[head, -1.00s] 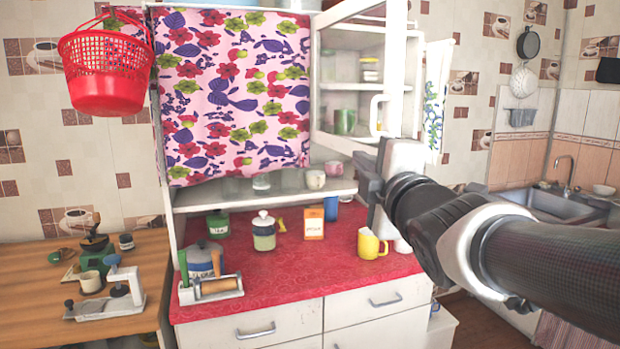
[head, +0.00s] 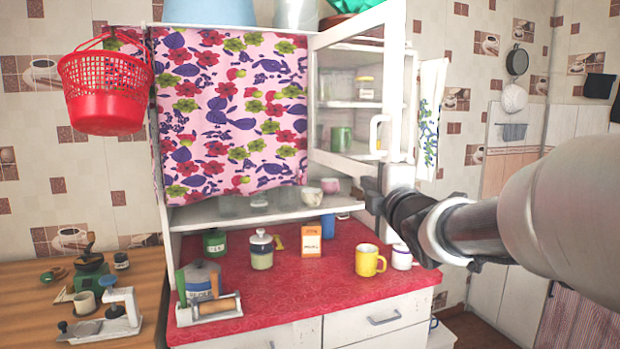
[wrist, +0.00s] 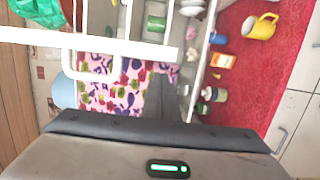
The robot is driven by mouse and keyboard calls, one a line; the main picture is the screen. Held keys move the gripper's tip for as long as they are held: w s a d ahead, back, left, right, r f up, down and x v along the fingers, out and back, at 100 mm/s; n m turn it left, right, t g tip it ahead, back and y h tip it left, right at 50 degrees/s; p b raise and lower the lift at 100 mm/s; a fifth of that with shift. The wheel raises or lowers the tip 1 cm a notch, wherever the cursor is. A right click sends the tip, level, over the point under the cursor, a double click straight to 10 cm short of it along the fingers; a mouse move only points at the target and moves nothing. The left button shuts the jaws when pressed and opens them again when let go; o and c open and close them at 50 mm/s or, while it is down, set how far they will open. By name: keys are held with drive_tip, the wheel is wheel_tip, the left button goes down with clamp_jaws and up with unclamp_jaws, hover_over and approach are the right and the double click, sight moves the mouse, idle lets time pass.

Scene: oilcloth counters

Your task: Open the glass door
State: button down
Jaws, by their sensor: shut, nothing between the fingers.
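The glass door (head: 397,75) has a white frame and a white D-shaped handle (head: 376,134) near its right edge. It stands ajar, its right edge swung out from the cabinet and its left edge at the cabinet's middle. My gripper (head: 371,196) is shut and empty, just below the door's lower right corner in the head view. I cannot tell whether it touches the frame. In the wrist view the door frame (wrist: 120,43) and the handle (wrist: 92,75) lie beyond my gripper's dark body; the fingertips are not clear there.
Shelves behind the door hold a green mug (head: 341,139) and jars. The red counter (head: 300,275) below bears a yellow mug (head: 369,260), a white mug (head: 402,257), an orange box (head: 311,240) and canisters. A floral curtain (head: 230,110) covers the cabinet's left half.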

drive_tip(key=shift+w+d, duration=0.25)
drive_tip(key=shift+d, duration=0.4)
